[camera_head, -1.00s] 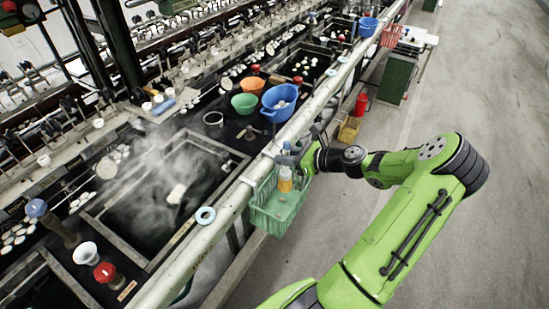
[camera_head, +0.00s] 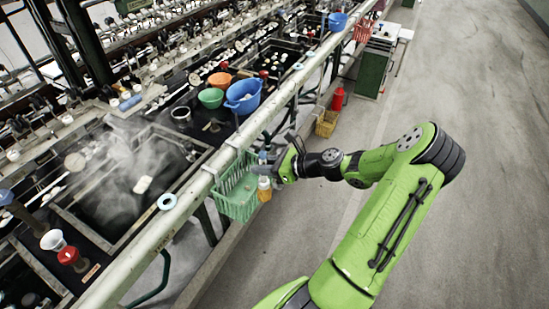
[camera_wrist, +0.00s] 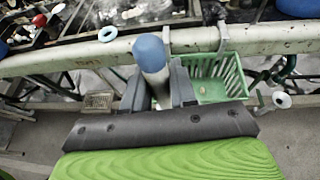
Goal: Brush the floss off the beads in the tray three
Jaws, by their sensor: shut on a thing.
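My gripper (camera_head: 273,172) is shut on a blue-topped bottle-like thing. In the wrist view the blue top (camera_wrist: 149,50) and pale grey body stand up between my fingers. In the head view its orange lower part (camera_head: 264,188) shows at the right side of the green basket (camera_head: 236,203). No floss or beads can be made out for sure, and no tray is marked three. A steaming dark basin (camera_head: 62,207) holds a white lump (camera_head: 142,184).
A pale rail (camera_head: 150,220) runs between my arm and the basins, with a pale blue ring (camera_head: 167,201) on it. Blue (camera_head: 243,97), orange (camera_head: 220,79) and green (camera_head: 210,98) bowls stand farther along.

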